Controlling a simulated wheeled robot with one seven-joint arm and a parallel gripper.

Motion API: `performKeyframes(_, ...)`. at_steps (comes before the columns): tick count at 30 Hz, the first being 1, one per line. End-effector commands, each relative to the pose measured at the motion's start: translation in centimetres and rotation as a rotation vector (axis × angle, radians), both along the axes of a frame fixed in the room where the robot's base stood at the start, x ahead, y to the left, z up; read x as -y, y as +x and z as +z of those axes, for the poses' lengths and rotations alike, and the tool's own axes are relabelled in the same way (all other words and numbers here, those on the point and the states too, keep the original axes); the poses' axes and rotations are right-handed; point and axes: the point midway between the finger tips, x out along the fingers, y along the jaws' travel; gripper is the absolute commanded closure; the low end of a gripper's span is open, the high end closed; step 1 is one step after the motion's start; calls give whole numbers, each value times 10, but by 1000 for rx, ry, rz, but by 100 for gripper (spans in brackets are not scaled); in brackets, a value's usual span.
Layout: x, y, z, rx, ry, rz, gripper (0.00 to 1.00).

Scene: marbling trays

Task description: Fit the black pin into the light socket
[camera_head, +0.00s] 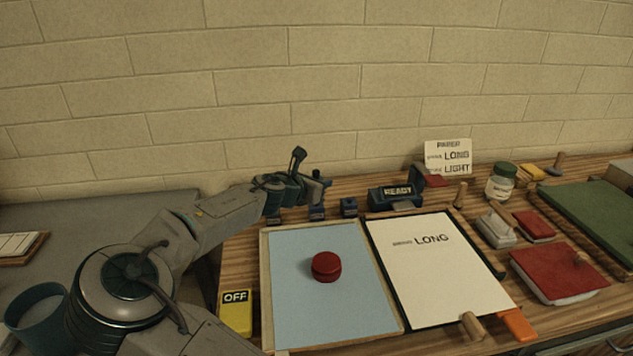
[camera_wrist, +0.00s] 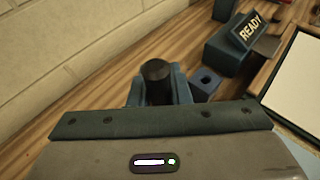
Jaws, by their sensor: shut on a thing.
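My gripper (camera_head: 318,187) reaches over the back edge of the table, above a row of small blue blocks. In the wrist view its two blue fingers (camera_wrist: 158,94) are shut around the black pin (camera_wrist: 155,72), whose dark round top faces the camera. The pin's lower end is hidden, so I cannot tell whether it is in a socket. A blue socket block (camera_wrist: 205,82) with a dark hole in its top stands just right of the fingers. In the head view, blue blocks stand at the left (camera_head: 273,218), middle (camera_head: 317,212) and right (camera_head: 349,207). I cannot tell which is the light socket.
A blue READY stand (camera_head: 396,199) is right of the blocks. A tray of pale blue liquid (camera_head: 292,298) holding a red round thing (camera_head: 326,266) lies in front, beside a white LONG sheet (camera_head: 440,275). A paper sign (camera_head: 448,157) stands behind; the wall is close.

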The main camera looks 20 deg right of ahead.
Motion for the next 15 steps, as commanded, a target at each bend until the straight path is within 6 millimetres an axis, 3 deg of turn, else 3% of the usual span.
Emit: performKeyframes(15, 0, 0, -3, 0, 0, 0, 100)
